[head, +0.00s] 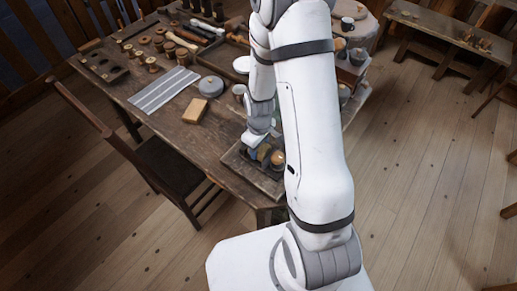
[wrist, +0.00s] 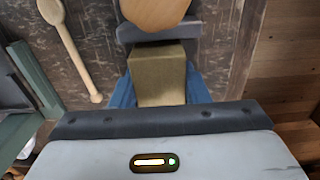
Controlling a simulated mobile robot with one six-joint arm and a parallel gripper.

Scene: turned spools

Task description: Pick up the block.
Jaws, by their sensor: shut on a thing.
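My gripper (wrist: 160,92) is shut on an olive-brown block (wrist: 158,76), with one blue finger on each side of it in the wrist view. In the head view my gripper (head: 255,139) is low over a dark wooden tray (head: 239,161) at the table's near right corner. The block is mostly hidden there by the arm and neighbouring things. Whether it touches the tray cannot be told.
A round tan wooden thing (wrist: 155,10) is close beyond the block, and a wooden spoon (wrist: 68,48) lies to the left. A tan box-shaped piece (head: 195,111), striped cloth (head: 164,89) and grey round lid (head: 211,86) lie on the table. A chair (head: 165,165) stands at its near side.

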